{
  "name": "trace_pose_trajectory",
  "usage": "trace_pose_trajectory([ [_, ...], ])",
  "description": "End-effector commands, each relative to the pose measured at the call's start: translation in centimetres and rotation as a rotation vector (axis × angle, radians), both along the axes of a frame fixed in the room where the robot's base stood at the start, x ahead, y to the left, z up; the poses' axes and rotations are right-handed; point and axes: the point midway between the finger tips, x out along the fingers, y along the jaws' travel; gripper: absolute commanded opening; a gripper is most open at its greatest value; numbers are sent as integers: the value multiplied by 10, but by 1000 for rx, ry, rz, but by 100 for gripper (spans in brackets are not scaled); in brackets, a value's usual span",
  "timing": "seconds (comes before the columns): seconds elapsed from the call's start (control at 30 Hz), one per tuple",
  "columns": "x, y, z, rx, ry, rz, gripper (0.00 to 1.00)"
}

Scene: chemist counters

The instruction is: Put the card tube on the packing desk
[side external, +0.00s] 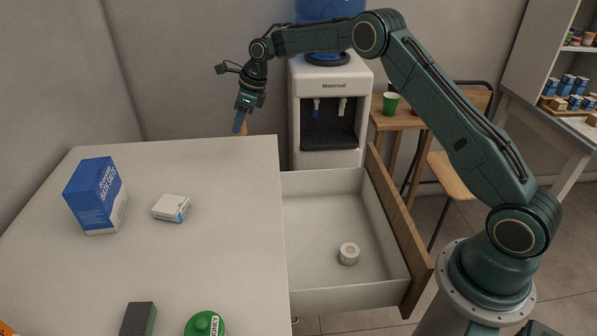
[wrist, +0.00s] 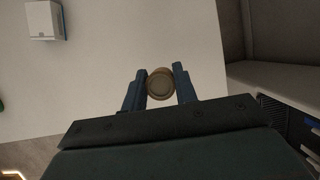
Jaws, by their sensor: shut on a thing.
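My gripper (side external: 242,123) is at the far right corner of the white desk (side external: 235,215), pointing down. In the wrist view, its two blue fingers (wrist: 159,85) are shut on the card tube (wrist: 160,84), a tan round thing seen end-on. In the side view only a small tan piece of the card tube (side external: 246,128) shows behind a finger. The white desk top (wrist: 120,60) lies below the tube in the wrist view. I cannot tell the gap between the tube and the desk top.
A blue bath salts box (side external: 95,196) and a small white box (side external: 172,208) stand on the desk. A dark green block (side external: 138,319) and a green round thing (side external: 205,325) are at the front. An open drawer (side external: 325,215) at the right holds a white roll (side external: 348,253). The desk's far right is clear.

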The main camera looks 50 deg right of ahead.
Motion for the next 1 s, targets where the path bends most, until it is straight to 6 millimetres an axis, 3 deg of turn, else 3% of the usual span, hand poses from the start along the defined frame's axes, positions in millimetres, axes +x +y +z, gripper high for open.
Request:
trace_pose_trajectory([
  [0.4, 0, 0, -26, -1, 2, 0, 8],
  [0.67, 0, 0, -31, 0, 1, 0, 8],
  [1.0, -1, 0, -71, 0, 3, 1, 8],
])
